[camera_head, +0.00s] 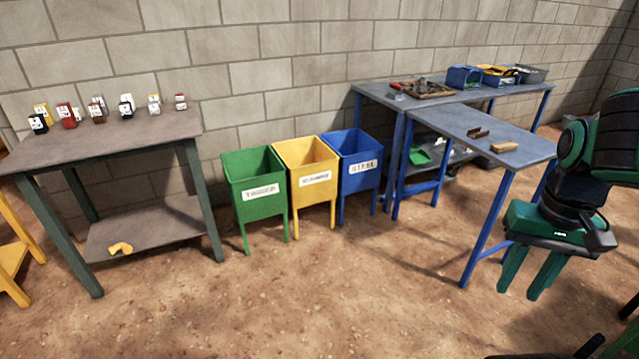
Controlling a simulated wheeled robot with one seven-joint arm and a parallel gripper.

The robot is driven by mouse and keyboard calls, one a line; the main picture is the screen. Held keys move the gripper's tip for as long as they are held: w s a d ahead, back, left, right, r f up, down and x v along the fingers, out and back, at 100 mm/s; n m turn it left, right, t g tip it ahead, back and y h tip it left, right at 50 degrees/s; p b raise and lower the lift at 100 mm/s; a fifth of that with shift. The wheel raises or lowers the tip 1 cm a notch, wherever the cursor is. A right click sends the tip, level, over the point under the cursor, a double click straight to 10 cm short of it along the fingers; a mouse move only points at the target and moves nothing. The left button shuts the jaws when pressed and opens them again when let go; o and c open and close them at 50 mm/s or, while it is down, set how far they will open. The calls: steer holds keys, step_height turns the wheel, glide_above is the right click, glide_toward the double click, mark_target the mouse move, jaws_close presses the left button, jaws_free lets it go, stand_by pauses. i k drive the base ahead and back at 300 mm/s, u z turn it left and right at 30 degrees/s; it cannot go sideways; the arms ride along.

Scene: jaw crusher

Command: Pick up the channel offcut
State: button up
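A small dark brown piece (476,132), which looks like the channel offcut, lies on the blue-legged table (437,121) at the right. A light tan block (503,147) lies close to its right, nearer the table's edge. My gripper (519,292) hangs at the right of the view, pointing down. Its two green fingers are apart with nothing seen between them. It is well away from the dark piece, lower and to the right in the picture.
A second table at the back holds a wooden tray (424,90) and blue, yellow and grey bins. Green (262,203), yellow (312,186) and blue (357,180) labelled bins stand mid-picture. A left table (110,143) carries several small items. The dirt floor in front is open.

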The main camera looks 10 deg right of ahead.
mark_target(475, 134)
steer(key=z, duration=0.05)
steer(key=i, duration=1)
steer(key=u, duration=0.05)
